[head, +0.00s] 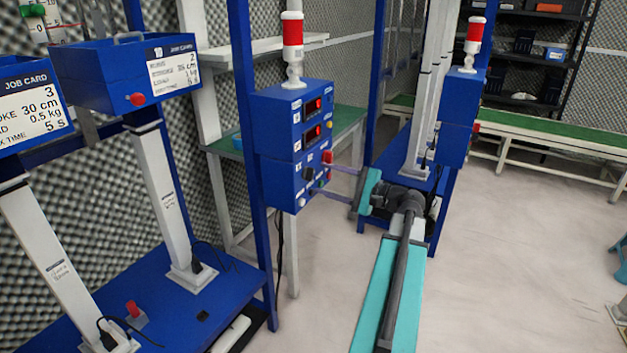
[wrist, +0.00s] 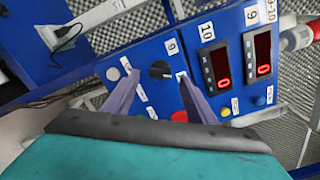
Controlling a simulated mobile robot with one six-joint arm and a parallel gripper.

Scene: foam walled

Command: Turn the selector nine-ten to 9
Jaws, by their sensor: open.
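The selector is a black knob (wrist: 160,70) on the lower panel of a blue control box. The way the knob points is too small to tell. In the head view the black knob (head: 308,173) is on the lower front of the box (head: 293,184). My gripper (wrist: 159,75) is open, and its two grey fingers reach toward the panel on either side of the knob. In the head view my gripper (head: 322,181) is close in front of the panel; contact cannot be told.
A white button (wrist: 113,73) and a red button (wrist: 179,116) flank the knob. Two red displays (wrist: 263,55) are on the upper panel, under a red-and-white lamp (head: 292,40). A blue post (head: 250,130) stands left of the box. Open floor (head: 520,230) lies right.

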